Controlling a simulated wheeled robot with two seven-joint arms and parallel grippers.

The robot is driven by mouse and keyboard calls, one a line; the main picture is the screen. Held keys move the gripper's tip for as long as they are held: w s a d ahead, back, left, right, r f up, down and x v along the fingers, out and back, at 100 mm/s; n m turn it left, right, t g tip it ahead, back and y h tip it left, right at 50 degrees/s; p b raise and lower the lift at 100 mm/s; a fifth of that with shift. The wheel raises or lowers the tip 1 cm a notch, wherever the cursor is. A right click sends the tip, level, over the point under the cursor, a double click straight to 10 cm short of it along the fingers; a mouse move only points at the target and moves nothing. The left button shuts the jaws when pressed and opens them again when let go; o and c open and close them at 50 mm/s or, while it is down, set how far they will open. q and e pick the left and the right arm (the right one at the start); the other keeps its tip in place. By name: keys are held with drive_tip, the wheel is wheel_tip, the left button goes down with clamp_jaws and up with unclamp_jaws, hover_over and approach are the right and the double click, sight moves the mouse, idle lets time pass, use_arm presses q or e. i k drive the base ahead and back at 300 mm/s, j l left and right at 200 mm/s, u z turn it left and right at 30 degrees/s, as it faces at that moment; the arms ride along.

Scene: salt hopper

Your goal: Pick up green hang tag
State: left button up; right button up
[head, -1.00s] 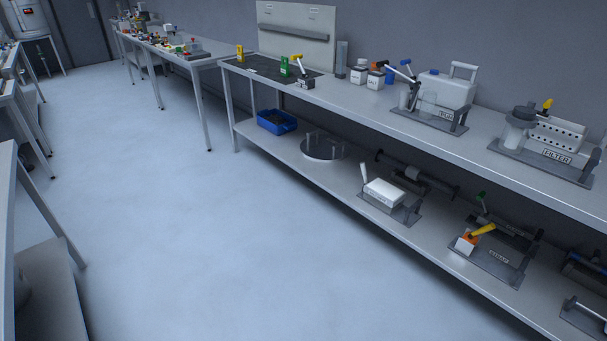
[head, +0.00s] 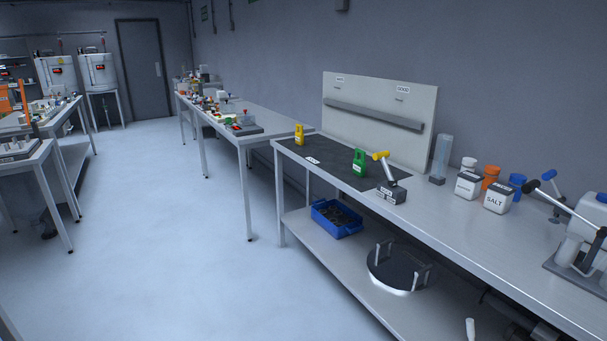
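The green hang tag (head: 359,162) stands upright on a dark mat (head: 326,163) on the long bench along the right wall. A yellow tag (head: 299,134) of similar shape stands farther back on the same mat. A grey block with a yellow-handled lever (head: 391,193) is just right of the green tag, near the bench's front edge. Neither of my grippers is in view.
The bench (head: 459,230) also carries a clear cylinder, salt containers (head: 497,199) and a machine (head: 584,245). A backboard (head: 378,119) stands behind the mat. A blue bin (head: 336,218) and round plate sit on the lower shelf. The floor (head: 170,220) at left is clear.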

sight(359, 165)
drive_tip(key=i+z, duration=0.2)
drive_tip(key=i, duration=0.3)
drive_tip(key=i+j+z, duration=0.25)
drive_tip(key=i, duration=0.25)
drive_tip(key=i+j+z, duration=0.2)
drive_tip(key=i, duration=0.3)
